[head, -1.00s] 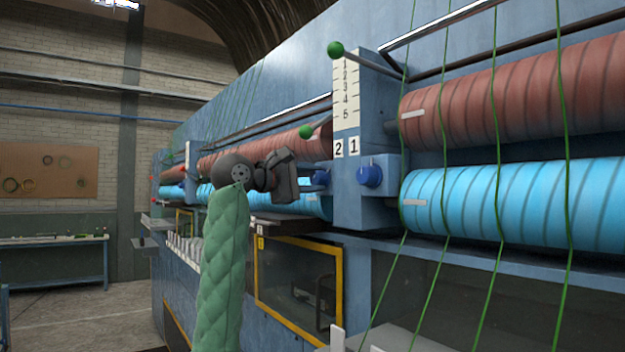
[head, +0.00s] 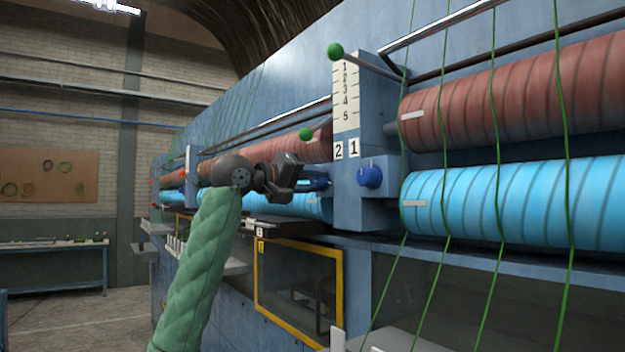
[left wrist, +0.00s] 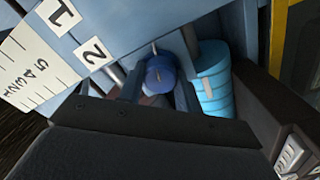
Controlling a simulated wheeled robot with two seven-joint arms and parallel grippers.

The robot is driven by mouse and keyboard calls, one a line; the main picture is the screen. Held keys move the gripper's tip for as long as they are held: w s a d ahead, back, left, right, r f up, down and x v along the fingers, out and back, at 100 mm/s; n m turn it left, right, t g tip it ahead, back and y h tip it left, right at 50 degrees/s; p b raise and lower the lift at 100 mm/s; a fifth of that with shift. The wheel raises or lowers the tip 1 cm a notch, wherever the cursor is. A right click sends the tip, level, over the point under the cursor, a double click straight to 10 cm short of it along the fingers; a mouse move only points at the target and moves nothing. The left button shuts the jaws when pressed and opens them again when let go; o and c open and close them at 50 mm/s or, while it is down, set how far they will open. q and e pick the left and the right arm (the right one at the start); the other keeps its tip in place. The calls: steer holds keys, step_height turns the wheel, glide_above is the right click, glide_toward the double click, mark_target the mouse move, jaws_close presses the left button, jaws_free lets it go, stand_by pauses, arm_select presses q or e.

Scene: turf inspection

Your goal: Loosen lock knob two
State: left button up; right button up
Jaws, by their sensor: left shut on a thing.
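Lock knob two (left wrist: 160,76) is a round blue knob with a pale mark on its face, seen in the left wrist view below the "2" label (left wrist: 93,53). My left gripper (head: 318,185) is at the left side of the blue post and shut on this knob. In the left wrist view one finger lies on each side of it. In the head view the gripper mostly hides knob two. Blue knob one (head: 370,174) is on the post's front face, under the "1" label (head: 354,149), clear of the gripper. My right gripper is not in view.
The post carries a number scale (head: 345,95) and levers with green balls (head: 335,51) (head: 306,133). Red rollers (head: 520,90) and blue rollers (head: 510,200) run beside it. Green strands hang in front on the right. A yellow-framed window (head: 300,290) is below.

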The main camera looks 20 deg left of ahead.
arm_select(q)
steer(key=shift+a+r+m, duration=0.1)
steer(key=shift+r+m, duration=0.05)
steer(key=shift+m, duration=0.75)
steer(key=m, duration=0.2)
steer(key=shift+m, duration=0.4)
steer(key=m, duration=0.4)
steer(key=shift+p, duration=0.4)
steer(key=shift+m, duration=0.3)
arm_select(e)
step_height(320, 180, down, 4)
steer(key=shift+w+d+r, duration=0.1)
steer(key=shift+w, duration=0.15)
arm_select(q)
steer(key=o, duration=0.9)
steer(key=shift+o, duration=0.5)
